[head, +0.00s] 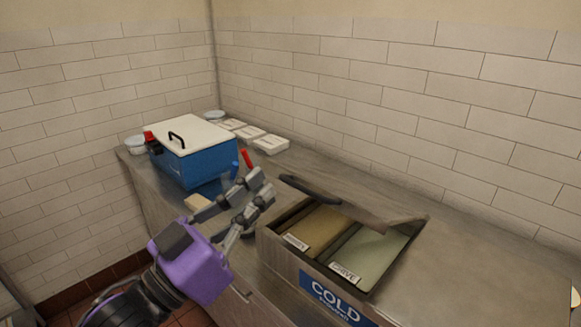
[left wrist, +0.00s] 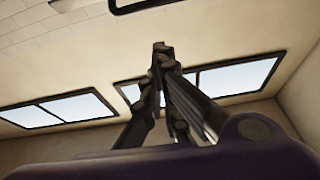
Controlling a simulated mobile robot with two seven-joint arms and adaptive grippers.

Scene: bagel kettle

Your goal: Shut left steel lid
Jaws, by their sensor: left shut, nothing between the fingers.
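The steel lid (head: 362,211) of the cold well (head: 300,268) stands partly raised and tilted, seen nearly edge-on, with a dark handle (head: 312,189) at its left. Below it the well is open and shows a tan compartment (head: 318,232) and a pale green one (head: 368,255) labelled CHIVE. My left gripper (head: 261,184), on a purple wrist, is shut and empty, just left of the handle and apart from it in the picture. Its closed fingers (left wrist: 163,65) point up in the left wrist view, where no lid shows. My right gripper is not in view.
A blue box (head: 195,165) with a white lid stands behind my left gripper, with red and blue upright items beside it. White containers (head: 270,144) line the back wall. The steel counter (head: 480,265) to the right is clear.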

